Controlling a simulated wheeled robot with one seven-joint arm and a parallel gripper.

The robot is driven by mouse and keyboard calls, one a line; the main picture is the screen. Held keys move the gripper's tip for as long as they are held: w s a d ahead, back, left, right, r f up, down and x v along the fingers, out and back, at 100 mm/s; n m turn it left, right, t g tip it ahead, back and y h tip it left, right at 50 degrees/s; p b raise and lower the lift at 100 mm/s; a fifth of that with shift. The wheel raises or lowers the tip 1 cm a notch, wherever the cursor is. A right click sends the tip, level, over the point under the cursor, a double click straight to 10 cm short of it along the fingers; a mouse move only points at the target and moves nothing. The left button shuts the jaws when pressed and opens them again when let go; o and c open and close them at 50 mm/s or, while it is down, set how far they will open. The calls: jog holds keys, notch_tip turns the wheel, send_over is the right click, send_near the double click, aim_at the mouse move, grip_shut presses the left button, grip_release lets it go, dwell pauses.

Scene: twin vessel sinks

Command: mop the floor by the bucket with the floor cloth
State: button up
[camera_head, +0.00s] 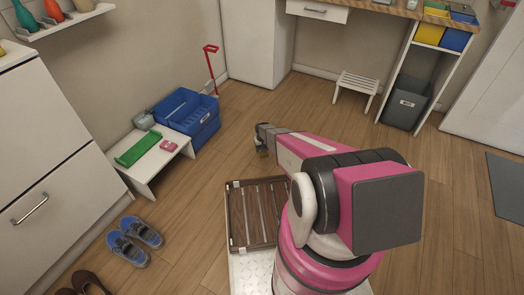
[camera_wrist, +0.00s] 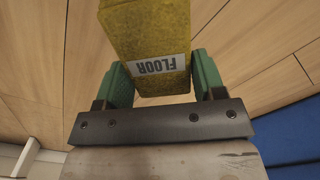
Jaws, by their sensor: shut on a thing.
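My gripper (camera_head: 262,146) is shut on a yellow floor cloth (camera_wrist: 150,40) labelled "FLOOR". In the wrist view the cloth sits between the green fingers of my gripper (camera_wrist: 161,76), with bare wood floor behind it. In the head view only a small yellowish bit of the cloth (camera_head: 262,154) shows under the gripper. I cannot tell whether it touches the floor (camera_head: 215,165). A blue bucket-like container (camera_head: 205,130) stands by the left wall, left of my gripper and apart from it. Blue also shows at the lower right of the wrist view (camera_wrist: 295,155).
A low white bench (camera_head: 152,166) with a green tray (camera_head: 138,149) and a pink item (camera_head: 168,145) stands beside the blue container. A slatted wooden mat (camera_head: 258,213) lies near my base. Blue shoes (camera_head: 135,240) lie at lower left. A white stool (camera_head: 357,84) stands behind; floor between is clear.

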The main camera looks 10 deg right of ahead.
jog(key=shift+r, duration=0.8)
